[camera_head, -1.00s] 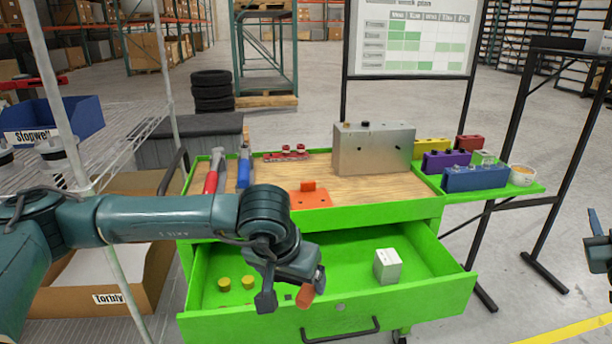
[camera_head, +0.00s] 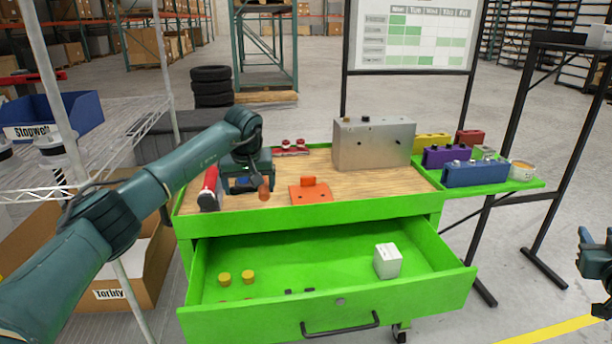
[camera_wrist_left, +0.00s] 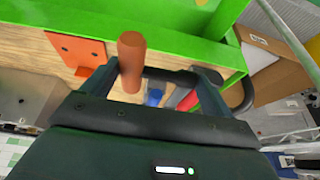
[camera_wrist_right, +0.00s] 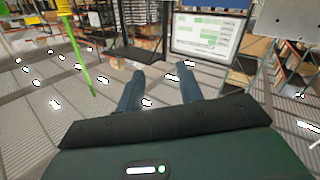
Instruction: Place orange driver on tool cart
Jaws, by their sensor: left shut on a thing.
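The orange driver (camera_head: 264,190) is in my left gripper (camera_head: 258,176), which is shut on it over the left part of the tool cart's wooden top. In the left wrist view the orange handle (camera_wrist_left: 131,55) stands up between the fingers. I cannot tell whether the driver touches the wood. The green tool cart (camera_head: 330,216) has its drawer open below. My right gripper (camera_wrist_right: 160,85) is open and empty, away from the cart; part of it shows at the head view's right edge (camera_head: 597,262).
A red-handled tool (camera_head: 209,186) lies left of my left gripper. An orange bracket (camera_head: 311,192) is close on its right, a metal box (camera_head: 372,145) behind. The drawer (camera_head: 330,270) holds yellow knobs (camera_head: 247,277) and a white box (camera_head: 387,261). Wood right of the bracket is clear.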

